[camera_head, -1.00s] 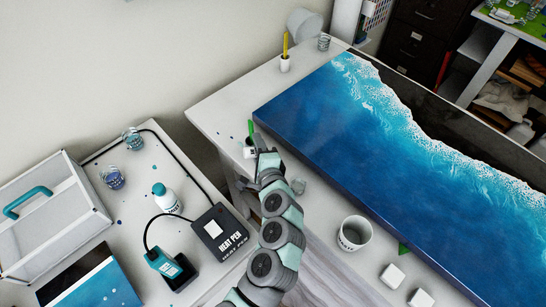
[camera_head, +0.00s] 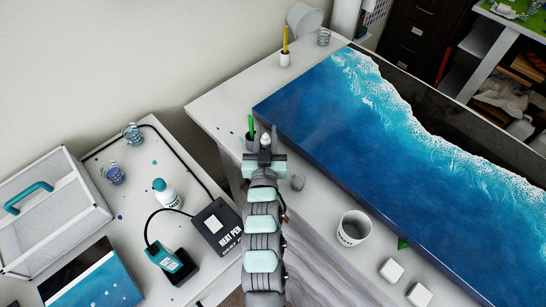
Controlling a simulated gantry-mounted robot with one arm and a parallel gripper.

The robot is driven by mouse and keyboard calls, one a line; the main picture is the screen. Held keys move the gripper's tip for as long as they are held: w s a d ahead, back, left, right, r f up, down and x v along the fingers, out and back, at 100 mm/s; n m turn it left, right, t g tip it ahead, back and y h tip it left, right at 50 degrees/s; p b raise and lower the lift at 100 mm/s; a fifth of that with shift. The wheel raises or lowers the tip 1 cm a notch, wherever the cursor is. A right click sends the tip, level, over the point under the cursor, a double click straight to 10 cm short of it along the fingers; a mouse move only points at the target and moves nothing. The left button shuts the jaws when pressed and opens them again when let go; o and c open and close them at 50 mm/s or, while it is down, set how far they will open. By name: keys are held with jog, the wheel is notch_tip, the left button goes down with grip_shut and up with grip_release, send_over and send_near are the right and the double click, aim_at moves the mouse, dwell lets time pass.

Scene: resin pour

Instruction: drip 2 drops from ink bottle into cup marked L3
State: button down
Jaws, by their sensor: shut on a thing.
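My gripper (camera_head: 265,150) is at the near edge of the right table, left of the blue panel. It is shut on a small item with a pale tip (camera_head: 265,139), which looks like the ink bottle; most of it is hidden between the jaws. A cup with a green stick (camera_head: 251,128) stands just behind and left of the gripper, partly covered by it. A larger grey-white cup (camera_head: 353,229) with dark marking stands on the table to the right. I cannot read L3 on any cup.
The blue wave panel (camera_head: 370,150) covers much of the right table. The left table holds a white bottle with teal cap (camera_head: 166,194), a heat pen box (camera_head: 215,228), a teal heat pen (camera_head: 168,262) and glass cups (camera_head: 132,135). White blocks (camera_head: 391,271) lie at lower right.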

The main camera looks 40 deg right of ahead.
jog(key=shift+r, duration=0.1)
jog(key=shift+r+p, duration=0.4)
jog(key=shift+r, duration=0.55)
